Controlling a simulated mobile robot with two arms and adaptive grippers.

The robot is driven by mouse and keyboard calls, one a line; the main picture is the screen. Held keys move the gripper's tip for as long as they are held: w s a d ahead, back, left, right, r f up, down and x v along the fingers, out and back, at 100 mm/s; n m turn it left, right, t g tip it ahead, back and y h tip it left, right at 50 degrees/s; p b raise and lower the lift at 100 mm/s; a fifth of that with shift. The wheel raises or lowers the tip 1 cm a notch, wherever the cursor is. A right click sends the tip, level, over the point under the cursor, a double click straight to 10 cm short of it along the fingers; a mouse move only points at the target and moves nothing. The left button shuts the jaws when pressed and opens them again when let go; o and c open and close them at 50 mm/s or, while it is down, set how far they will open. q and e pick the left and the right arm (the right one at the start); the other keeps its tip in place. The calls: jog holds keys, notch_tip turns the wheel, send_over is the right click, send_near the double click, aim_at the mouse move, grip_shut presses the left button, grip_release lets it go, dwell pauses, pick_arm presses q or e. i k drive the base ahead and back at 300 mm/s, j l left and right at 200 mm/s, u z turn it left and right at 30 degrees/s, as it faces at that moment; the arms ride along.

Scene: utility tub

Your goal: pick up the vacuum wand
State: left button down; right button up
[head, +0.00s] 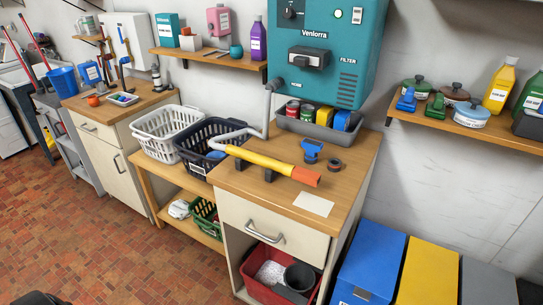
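The vacuum wand (262,161) is a yellow tube with an orange right end. It lies slanted across the front of the wooden counter (335,190), seemingly on small dark supports. A pale grey hose (265,122) runs from its left end over the dark basket and up to the teal Veniorra machine (325,50) on the wall. Neither of my grippers is in view, and nothing is holding the wand.
A white card (314,204) lies in front. White (160,138) and dark (200,150) baskets stand left. Blue (370,262) and yellow (428,272) bins stand right. The left floor is open.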

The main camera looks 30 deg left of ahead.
aim_at(285, 169)
jog(key=z, duration=11.05)
